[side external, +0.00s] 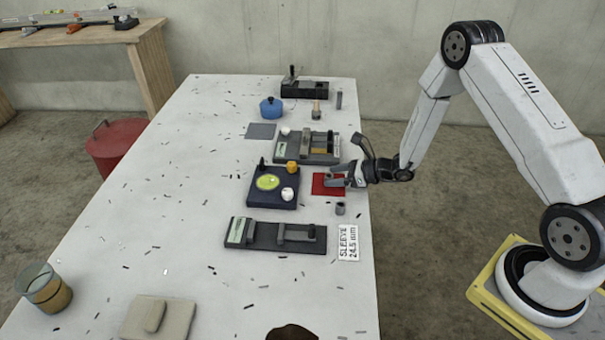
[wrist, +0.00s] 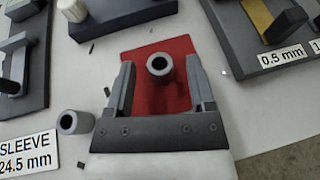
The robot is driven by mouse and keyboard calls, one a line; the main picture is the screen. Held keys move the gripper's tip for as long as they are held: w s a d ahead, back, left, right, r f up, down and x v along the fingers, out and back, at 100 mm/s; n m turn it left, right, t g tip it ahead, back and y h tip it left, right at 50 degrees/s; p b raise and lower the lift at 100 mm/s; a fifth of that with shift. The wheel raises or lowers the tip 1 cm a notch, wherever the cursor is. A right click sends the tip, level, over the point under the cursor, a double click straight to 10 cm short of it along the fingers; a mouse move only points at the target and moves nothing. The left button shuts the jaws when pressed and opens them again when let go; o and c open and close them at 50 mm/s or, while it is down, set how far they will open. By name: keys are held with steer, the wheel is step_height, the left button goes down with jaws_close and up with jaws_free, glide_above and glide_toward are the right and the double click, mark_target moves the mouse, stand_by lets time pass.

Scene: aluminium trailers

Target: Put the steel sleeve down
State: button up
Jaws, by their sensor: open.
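A grey steel sleeve (wrist: 160,66) stands on the red square (wrist: 178,98) in the wrist view, between the two fingers of my gripper (wrist: 160,72). A gap shows on each side of it, and the fingers are apart. In the side view my gripper (side external: 336,177) is low over the red square (side external: 319,188), and I cannot make out that sleeve there. A second grey sleeve (wrist: 75,123) stands off the red square, near the "SLEEVE 24.5 mm" label (wrist: 25,152); it also shows in the side view (side external: 340,209).
A dark tray (side external: 258,200) with a green disc, a yellow piece and white pieces is left of the red square. Grey gauge fixtures stand behind (side external: 285,155) and in front (side external: 262,236). Small dark chips are scattered on the table. The table's left part is mostly clear.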

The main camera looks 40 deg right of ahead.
steer(key=shift+r, duration=0.2)
steer(key=v, duration=1.2)
steer(key=shift+a, duration=0.1)
stand_by(0.3)
steer(key=s+a+r+n+g+h, duration=0.2)
steer(key=s+a+r+n+g, duration=0.3)
steer(key=s+a+n+g, duration=0.95)
steer(key=w+d+r+n+t+h, duration=0.3)
steer(key=r+n+t+h, duration=0.1)
steer(key=n, duration=1)
steer(key=shift+d+r+n+t+h, duration=0.15)
steer(key=shift+r+n+t+h, duration=0.2)
steer(key=shift+t+h, duration=0.5)
